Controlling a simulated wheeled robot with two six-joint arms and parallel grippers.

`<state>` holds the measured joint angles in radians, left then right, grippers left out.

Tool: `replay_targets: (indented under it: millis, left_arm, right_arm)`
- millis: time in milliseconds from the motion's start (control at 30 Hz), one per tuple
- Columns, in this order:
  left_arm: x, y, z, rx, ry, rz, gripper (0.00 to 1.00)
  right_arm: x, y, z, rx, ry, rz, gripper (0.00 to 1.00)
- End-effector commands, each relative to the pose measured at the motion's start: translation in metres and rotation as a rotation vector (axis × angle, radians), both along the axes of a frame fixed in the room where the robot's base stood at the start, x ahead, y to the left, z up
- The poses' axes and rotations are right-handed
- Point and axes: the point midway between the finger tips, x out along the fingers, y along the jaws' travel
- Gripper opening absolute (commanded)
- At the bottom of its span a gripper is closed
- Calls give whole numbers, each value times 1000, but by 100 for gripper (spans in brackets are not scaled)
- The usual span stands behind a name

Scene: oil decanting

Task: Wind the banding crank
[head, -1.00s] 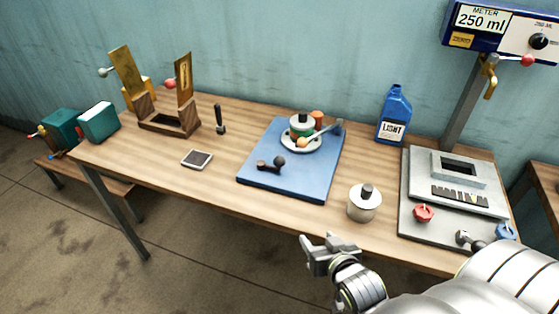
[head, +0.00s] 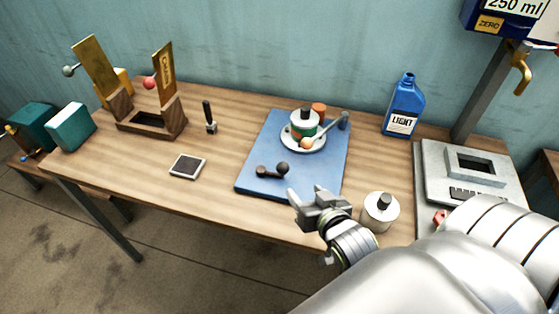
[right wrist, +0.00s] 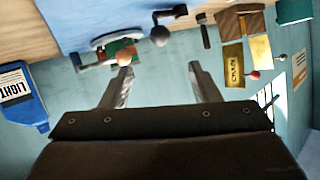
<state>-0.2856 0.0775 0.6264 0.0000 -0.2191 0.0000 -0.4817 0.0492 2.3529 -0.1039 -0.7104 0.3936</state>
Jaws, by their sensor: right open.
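A small dark crank with a ball knob (head: 282,168) lies at the front left of the blue board (head: 253,186). It also shows in the right wrist view, as a dark ball (right wrist: 160,37) on an arm. Behind it on the board is a round white turntable (head: 289,145) bearing a green-banded jar (head: 304,119), with an orange ball (head: 306,143) at its front and a grey lever beside it. My right gripper (head: 306,194) is open and empty over the board's front edge, just in front of the crank and apart from it. My left gripper is not in view.
A white round pot (head: 381,213) stands right of my right gripper. The blue oil bottle (head: 403,107) stands at the back, left of the grey meter stand (head: 430,170). Wooden holders (head: 165,120) and a dark small tile (head: 187,167) are at left.

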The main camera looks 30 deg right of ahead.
Motion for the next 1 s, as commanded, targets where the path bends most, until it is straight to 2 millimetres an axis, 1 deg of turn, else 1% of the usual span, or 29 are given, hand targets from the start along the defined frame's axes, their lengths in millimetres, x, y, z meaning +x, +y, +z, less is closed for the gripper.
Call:
replay_targets:
  millis: [33, 200, 300, 433, 600, 667, 800, 1000]
  left_arm:
    - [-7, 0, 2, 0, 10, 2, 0]
    - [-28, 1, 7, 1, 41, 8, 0]
    - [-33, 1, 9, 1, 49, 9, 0]
    - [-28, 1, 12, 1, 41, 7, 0]
    - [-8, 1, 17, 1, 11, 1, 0]
    - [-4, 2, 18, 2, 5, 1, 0]
    - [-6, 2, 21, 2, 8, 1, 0]
    - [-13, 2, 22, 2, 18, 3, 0]
  right_arm:
    - [7, -1, -1, -3, -1, 2, 56]
    - [34, -7, -12, -3, -1, 2, 56]
    - [51, -10, -19, -3, -1, 2, 56]
    - [71, -14, -27, -4, 0, 1, 56]
    - [97, -19, -38, -3, 1, 1, 56]
    - [105, -21, -42, -3, 1, 1, 56]
    - [124, -25, -50, -4, 0, 1, 56]
    - [141, -28, -58, -2, 0, 1, 56]
